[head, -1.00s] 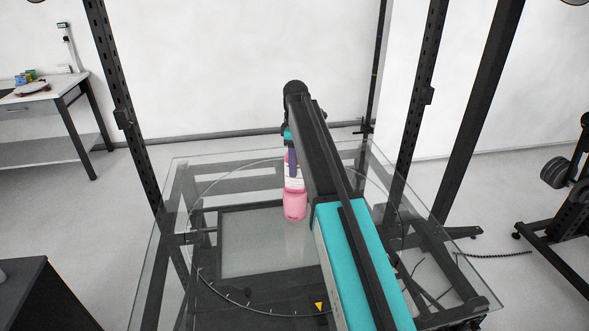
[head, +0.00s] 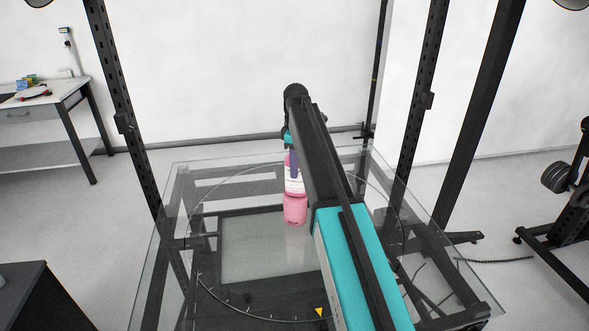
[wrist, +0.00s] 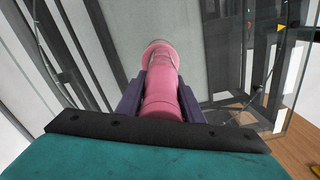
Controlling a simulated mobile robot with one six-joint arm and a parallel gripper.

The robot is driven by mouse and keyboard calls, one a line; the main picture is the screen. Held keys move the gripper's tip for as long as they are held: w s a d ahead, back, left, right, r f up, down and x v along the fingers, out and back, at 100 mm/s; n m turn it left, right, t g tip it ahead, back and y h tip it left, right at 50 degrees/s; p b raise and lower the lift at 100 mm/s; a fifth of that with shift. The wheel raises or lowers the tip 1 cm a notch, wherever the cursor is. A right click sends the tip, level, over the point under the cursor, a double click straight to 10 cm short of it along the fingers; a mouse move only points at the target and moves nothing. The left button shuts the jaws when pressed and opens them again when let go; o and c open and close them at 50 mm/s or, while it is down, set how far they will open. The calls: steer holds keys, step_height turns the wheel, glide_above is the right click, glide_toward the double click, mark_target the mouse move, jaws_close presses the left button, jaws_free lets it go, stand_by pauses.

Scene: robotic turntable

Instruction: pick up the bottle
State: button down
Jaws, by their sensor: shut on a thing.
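A pink bottle (head: 295,207) with a white band stands upright in the head view, above or on the glass turntable (head: 265,250); I cannot tell whether it touches the glass. My gripper (head: 291,163) is at the upper part of the bottle, partly hidden by my arm. In the wrist view the bottle (wrist: 160,88) lies between the two dark purple fingers of my gripper (wrist: 160,95), which are shut on it from both sides. The bottle's top is hidden by the gripper.
Dark upright posts (head: 128,120) frame the glass table on both sides. A workbench (head: 50,108) with small items stands at the far left, and a dark cabinet (head: 40,295) at the near left. A rack with weights (head: 556,177) is at the right. The glass around the bottle looks clear.

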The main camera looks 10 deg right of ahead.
steer(key=s+a+r+b, duration=0.2)
steer(key=s+b, duration=0.1)
steer(key=s, duration=0.4)
steer(key=s+a+r+b, duration=0.2)
steer(key=s+b, duration=0.1)
steer(key=s, duration=0.5)
steer(key=shift+s+r, duration=0.25)
steer(key=shift+r, duration=0.05)
steer(key=shift+w, duration=0.1)
stand_by(0.7)
